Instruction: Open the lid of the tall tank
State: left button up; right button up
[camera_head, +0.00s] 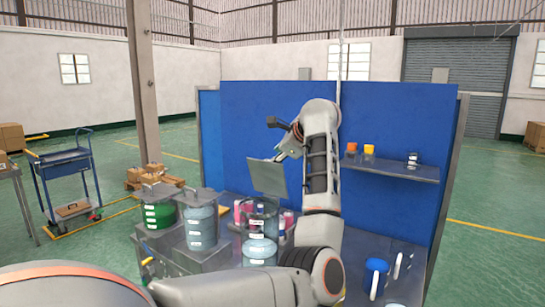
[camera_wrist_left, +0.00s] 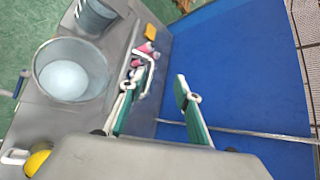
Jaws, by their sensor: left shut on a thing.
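The tall tank (camera_head: 260,227) is a clear vessel with pale blue contents, standing on the grey bench near the middle of the head view. In the left wrist view a tank (camera_wrist_left: 72,68) has an uncovered round mouth with pale blue inside. A flat grey plate, which looks like the lid (camera_head: 268,177), is tilted steeply above the tank, clear of its mouth. My left gripper (camera_head: 280,155) is shut at the plate's upper edge. Its fingers also show in the left wrist view (camera_wrist_left: 156,88); the exact contact is hidden. My right gripper is out of view.
A green-filled tank (camera_head: 158,210) and a blue-filled tank (camera_head: 200,222) stand left on the bench. Pink bottles are behind the tall tank. A blue jug (camera_head: 375,277) stands at the right. The blue panel (camera_head: 390,120) with a shelf (camera_head: 392,170) closes off the back.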

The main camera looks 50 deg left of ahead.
pick_arm(q)
jog(key=w+d+r+p, duration=0.1)
jog(key=d+r, duration=0.2)
jog(key=d, duration=0.2)
jog(key=shift+r+p, duration=0.35)
dwell(0.4)
jog(key=shift+d+r, duration=0.1)
jog(key=shift+d, duration=0.05)
